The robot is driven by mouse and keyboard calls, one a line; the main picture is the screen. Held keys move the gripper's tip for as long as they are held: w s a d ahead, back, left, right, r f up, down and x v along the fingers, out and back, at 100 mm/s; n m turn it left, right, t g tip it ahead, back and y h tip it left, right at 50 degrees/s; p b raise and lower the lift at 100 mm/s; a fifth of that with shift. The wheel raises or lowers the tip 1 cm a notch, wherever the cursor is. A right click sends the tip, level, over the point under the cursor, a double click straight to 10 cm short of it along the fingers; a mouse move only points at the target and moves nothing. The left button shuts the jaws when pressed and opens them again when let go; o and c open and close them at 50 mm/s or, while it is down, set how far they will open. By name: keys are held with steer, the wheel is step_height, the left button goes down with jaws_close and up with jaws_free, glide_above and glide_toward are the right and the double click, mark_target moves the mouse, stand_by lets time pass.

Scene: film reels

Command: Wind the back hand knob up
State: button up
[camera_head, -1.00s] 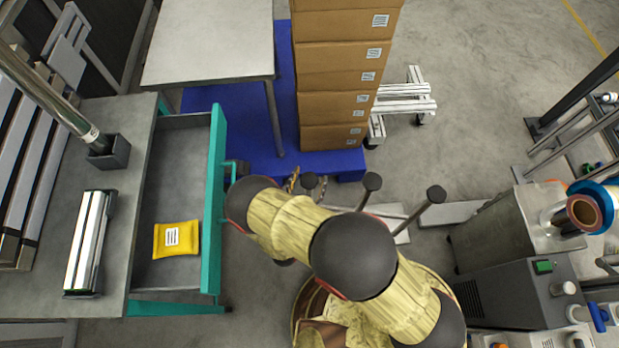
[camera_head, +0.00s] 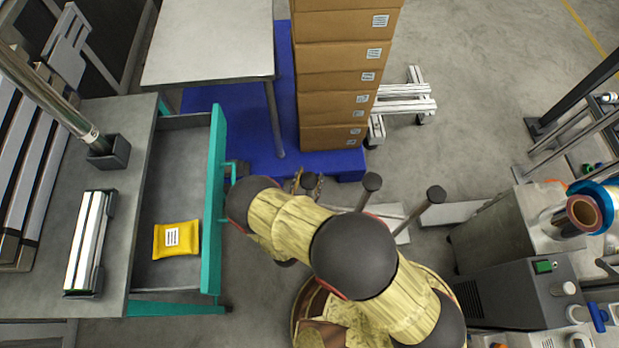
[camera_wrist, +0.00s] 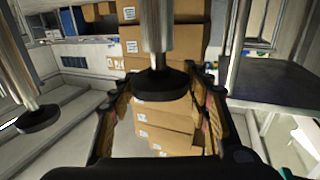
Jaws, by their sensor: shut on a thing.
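Three dark round knobs on posts stand in a row in the head view. The leftmost knob (camera_head: 309,181) is between the fingers of my gripper (camera_head: 308,184), partly hidden by them; the middle knob (camera_head: 372,181) and right knob (camera_head: 436,194) are free. In the wrist view, a dark disc-ended metal post (camera_wrist: 158,82) lies between the fingers of my gripper (camera_wrist: 162,110), which is shut on it. A second knob (camera_wrist: 38,117) shows at the left there, untouched. I cannot tell how far the held knob is wound.
An open teal-edged drawer (camera_head: 217,200) holding a yellow packet (camera_head: 176,239) is left of my arm. A stack of cardboard boxes (camera_head: 335,85) stands on a blue pallet (camera_head: 285,110) behind. A grey machine (camera_head: 520,300) stands at the right.

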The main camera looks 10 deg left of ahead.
steer(key=shift+n+y, duration=0.3)
steer(key=shift+y, duration=0.2)
steer(key=n+y+p, duration=0.1)
steer(key=n+y, duration=0.2)
steer(key=y, duration=0.2)
steer(key=shift+d, duration=0.1)
steer(key=n+g+y, duration=0.1)
steer(key=n+y, duration=0.1)
steer(key=y, duration=0.1)
steer(key=n+g+y+p, duration=0.1)
steer(key=n+y, duration=0.1)
steer(key=shift+g+y, duration=0.3)
steer(key=shift+y, duration=0.1)
steer(key=n+g+y, duration=0.3)
steer(key=n+y, duration=0.1)
steer(key=shift+f+g, duration=0.1)
steer(key=shift+g, duration=0.3)
steer(key=shift+s+a+n+g+y+b, duration=0.15)
steer(key=shift+n+g+y+b, duration=0.1)
steer(key=shift+n+g+y, duration=0.7)
steer(key=shift+s+a+n+g+y+b, duration=0.2)
steer(key=shift+n+g+y, duration=0.4)
steer(key=shift+g, duration=0.65)
steer(key=shift+w+n+g, duration=0.1)
steer(key=shift+n+g, duration=0.15)
steer(key=shift+g, duration=0.05)
steer(key=o, duration=0.8)
steer(key=shift+f, duration=0.1)
steer(key=o, duration=0.4)
